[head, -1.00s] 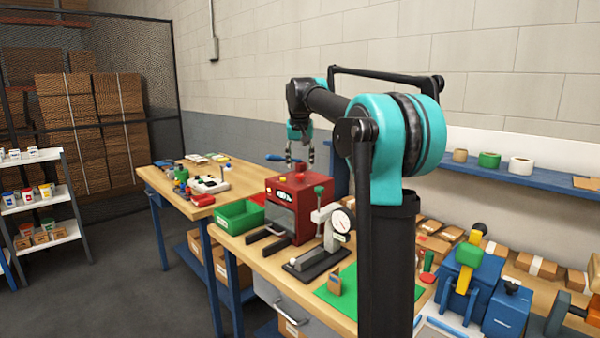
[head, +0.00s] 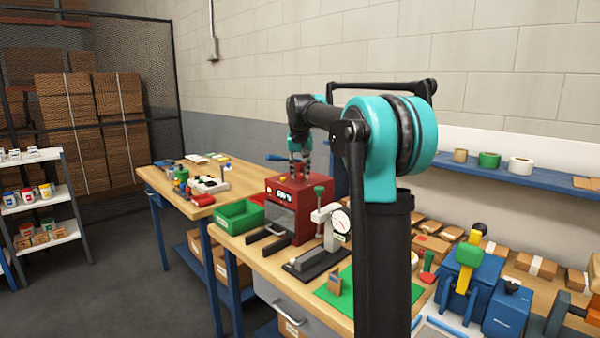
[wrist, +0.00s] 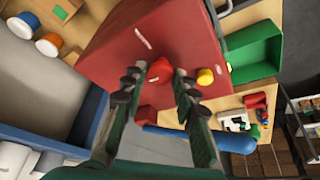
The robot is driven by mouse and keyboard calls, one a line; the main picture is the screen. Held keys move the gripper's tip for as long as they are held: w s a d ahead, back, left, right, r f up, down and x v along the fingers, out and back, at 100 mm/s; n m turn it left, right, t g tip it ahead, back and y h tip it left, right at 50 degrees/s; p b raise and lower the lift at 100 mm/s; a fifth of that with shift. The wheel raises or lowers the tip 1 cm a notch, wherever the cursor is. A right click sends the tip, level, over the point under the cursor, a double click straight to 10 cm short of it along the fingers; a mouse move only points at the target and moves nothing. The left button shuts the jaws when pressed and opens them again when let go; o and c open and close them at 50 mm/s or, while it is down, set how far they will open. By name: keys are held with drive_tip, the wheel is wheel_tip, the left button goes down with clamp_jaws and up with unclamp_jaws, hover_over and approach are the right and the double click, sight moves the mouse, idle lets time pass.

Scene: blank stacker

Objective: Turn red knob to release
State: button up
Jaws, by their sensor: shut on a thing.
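The red machine (head: 282,189) stands on the wooden bench, with a dark front window. In the wrist view its red top (wrist: 135,38) fills the upper middle. The red knob (wrist: 160,73) sits on it between my fingertips, with a yellow button (wrist: 205,76) just to its right. My gripper (head: 298,174) points down at the top of the machine. In the wrist view my gripper (wrist: 158,82) is shut on the red knob, one finger on each side. In the head view the knob is hard to make out behind the fingers.
A green bin (head: 240,217) stands left of the machine. A dial gauge stand (head: 338,225) with a green-topped lever stands close on its right. A blue handle (wrist: 235,141) lies near the gripper in the wrist view.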

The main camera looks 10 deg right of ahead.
clamp_jaws()
